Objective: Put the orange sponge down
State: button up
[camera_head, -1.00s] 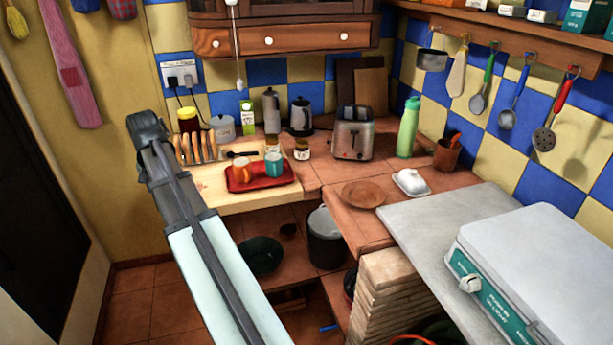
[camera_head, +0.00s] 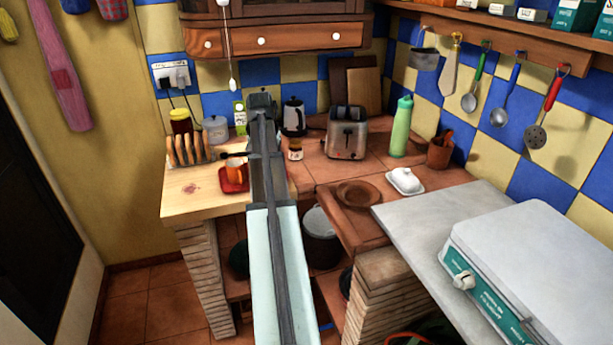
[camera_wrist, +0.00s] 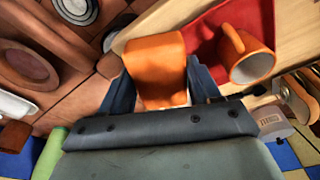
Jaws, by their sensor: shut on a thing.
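In the wrist view the orange sponge (camera_wrist: 155,68) is held between the two dark fingers of my gripper (camera_wrist: 160,88), which is shut on it. The sponge is seen from above, over the area between the red tray and the brown tiled counter; its height above them is hard to judge. In the head view my arm hides the sponge and fingertips.
An orange mug (camera_wrist: 246,54) stands on the red tray (camera_wrist: 204,32), close beside my gripper. The tray lies on the light wooden counter (camera_head: 195,203). A brown plate (camera_head: 358,194), a white butter dish (camera_head: 405,181) and a toaster (camera_head: 346,134) stand to the right. Bare tile shows around the plate.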

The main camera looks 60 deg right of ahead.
jog(key=s+d, duration=0.7)
jog(key=d, duration=0.3)
jog(key=n, duration=0.5)
send_over(306, 175)
jog(key=shift+f, duration=0.5)
jog(key=shift+t, duration=0.3)
jog(key=shift+s+f, duration=0.2)
jog(key=shift+f, duration=4.55)
jog(key=shift+f, duration=0.15)
jog(key=o, duration=1)
jog(key=shift+a+f, duration=0.1)
jog(key=shift+w+a+y, duration=0.1)
jog(key=shift+a+y, duration=0.05)
jog(key=shift+y, duration=0.15)
